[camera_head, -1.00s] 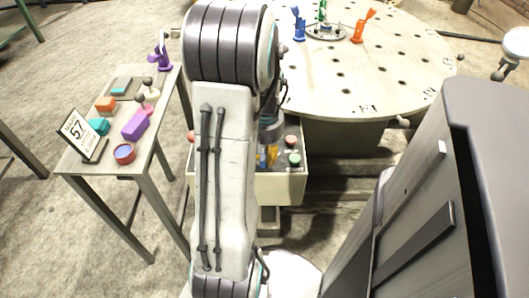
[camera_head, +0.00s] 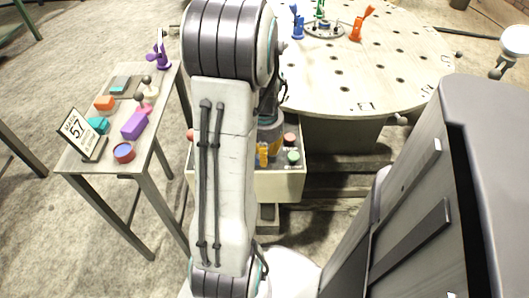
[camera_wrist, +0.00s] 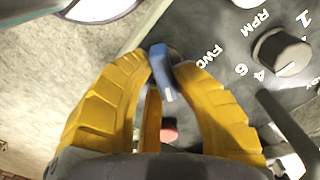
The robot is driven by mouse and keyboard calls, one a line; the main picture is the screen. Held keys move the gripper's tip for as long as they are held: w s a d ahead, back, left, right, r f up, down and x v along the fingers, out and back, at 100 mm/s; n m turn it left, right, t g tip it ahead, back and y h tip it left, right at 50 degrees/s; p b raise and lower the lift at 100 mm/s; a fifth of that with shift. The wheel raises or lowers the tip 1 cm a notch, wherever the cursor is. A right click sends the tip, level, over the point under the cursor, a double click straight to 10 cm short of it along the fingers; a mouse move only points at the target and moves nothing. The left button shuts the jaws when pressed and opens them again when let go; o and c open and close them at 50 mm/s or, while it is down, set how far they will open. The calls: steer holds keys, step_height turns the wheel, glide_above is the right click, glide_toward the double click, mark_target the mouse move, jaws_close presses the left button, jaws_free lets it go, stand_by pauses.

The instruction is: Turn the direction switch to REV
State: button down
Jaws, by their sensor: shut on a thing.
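In the wrist view the direction switch (camera_wrist: 160,70) is a blue bar-shaped knob with a white mark at its lower end. My gripper (camera_wrist: 166,72) has its yellow fingers closed on both sides of this knob. The white mark points down in the picture, and the printed FWD label (camera_wrist: 205,56) lies to the knob's right. No REV label shows. In the head view the switch is hidden by my arm, and one yellow finger of my gripper (camera_head: 263,155) shows over the cream control box (camera_head: 282,186).
Right of the switch is a grey numbered dial (camera_wrist: 282,52) beside an RPM label. The box also bears a red button (camera_head: 290,138) and a green button (camera_head: 293,157). A side table (camera_head: 72,164) with small parts stands left; a round holed table (camera_head: 345,85) stands behind.

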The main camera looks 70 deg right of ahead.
stand_by(0.4)
steer(key=c, duration=1)
jaws_free()
step_height(320, 180, up, 12)
stand_by(0.5)
